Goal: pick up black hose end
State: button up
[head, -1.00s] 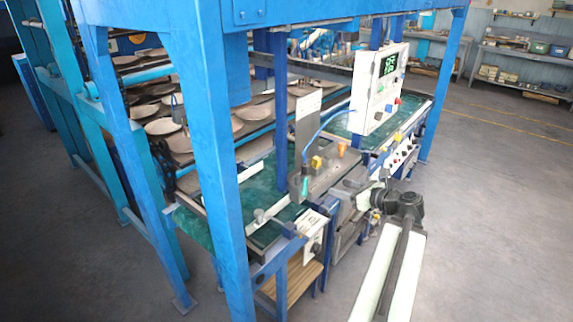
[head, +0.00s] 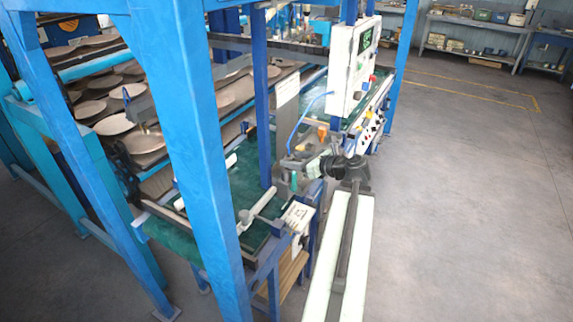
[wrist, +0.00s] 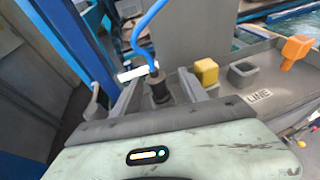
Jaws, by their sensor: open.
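The black hose end (wrist: 159,92) is a dark fitting at the lower end of a blue hose (wrist: 142,36). In the wrist view it stands roughly upright between the two fingers of my gripper (wrist: 160,84). The fingers are open, one on each side, with visible gaps to the fitting. In the head view the blue hose (head: 303,122) curves down to the grey work ledge, and my gripper is at that ledge. The hose end is too small to make out clearly there.
A yellow knob (wrist: 206,71), a dark square socket (wrist: 243,73) and an orange knob (wrist: 298,50) stand on the ledge to the right. A grey upright panel (wrist: 190,30) rises behind. A blue frame post (head: 192,135) stands left in the head view. Open floor (head: 470,210) lies right.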

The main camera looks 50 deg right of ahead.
jog(key=b+x, duration=0.1)
jog(key=x, duration=0.4)
jog(key=shift+a+f+b, duration=0.1)
jog(key=shift+a+b, duration=0.1)
jog(key=shift+b, duration=0.15)
grip_shut()
